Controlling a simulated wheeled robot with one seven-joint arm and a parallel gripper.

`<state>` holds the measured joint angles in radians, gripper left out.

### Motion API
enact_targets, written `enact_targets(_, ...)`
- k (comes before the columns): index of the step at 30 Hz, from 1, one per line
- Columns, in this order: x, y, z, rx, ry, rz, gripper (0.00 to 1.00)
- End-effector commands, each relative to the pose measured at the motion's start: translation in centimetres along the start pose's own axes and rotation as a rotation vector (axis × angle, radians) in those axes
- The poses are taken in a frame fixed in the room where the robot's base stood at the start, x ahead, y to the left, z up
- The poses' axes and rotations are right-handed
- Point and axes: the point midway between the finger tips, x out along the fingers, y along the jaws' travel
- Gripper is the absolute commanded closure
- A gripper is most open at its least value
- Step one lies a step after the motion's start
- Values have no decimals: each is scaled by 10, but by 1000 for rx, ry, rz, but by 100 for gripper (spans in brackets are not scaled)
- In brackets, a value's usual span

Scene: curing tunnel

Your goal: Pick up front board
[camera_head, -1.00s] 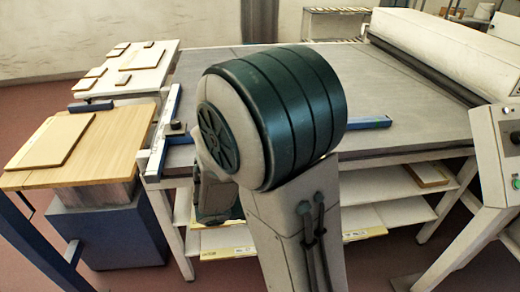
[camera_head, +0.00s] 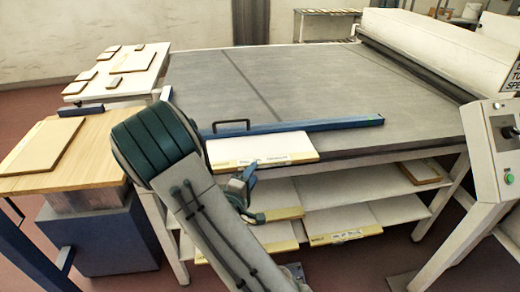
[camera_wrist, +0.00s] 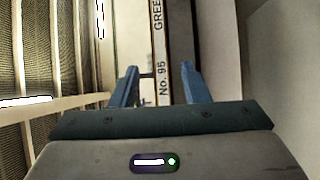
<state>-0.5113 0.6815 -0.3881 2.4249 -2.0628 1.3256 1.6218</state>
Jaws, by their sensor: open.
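A white board (camera_head: 262,149) with a yellow front edge lies at the near edge of the grey table, its front overhanging slightly. My gripper (camera_head: 245,182) is just below and in front of that edge, partly hidden by my arm. In the wrist view my gripper (camera_wrist: 158,72) is open, with its two blue fingers apart. A labelled edge strip (camera_wrist: 162,55) reading "No. 95" and "GREE" shows between and beyond the fingers. I cannot see any contact with it.
A blue bar (camera_head: 300,126) with a handle lies behind the board. Yellow-edged boards (camera_head: 340,237) lie on the shelves below. A wooden side table (camera_head: 95,150) holds another board at left. A control panel (camera_head: 505,140) stands at right. The grey tabletop (camera_head: 310,85) is mostly clear.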

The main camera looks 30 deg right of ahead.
Motion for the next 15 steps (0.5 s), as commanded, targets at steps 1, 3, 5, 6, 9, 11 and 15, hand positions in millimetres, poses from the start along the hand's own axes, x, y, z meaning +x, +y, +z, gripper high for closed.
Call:
enact_targets(1,6,1,1,-1,-1,0,58)
enact_targets(3,10,0,1,-2,-2,-1,58)
enact_targets(5,13,0,1,-1,-2,-1,58)
enact_targets(6,16,1,1,-1,-2,0,58)
enact_targets(9,30,1,4,-3,-4,0,58)
enact_targets(11,40,1,4,-3,-4,0,58)
enact_targets(15,58,0,4,-1,-3,0,58)
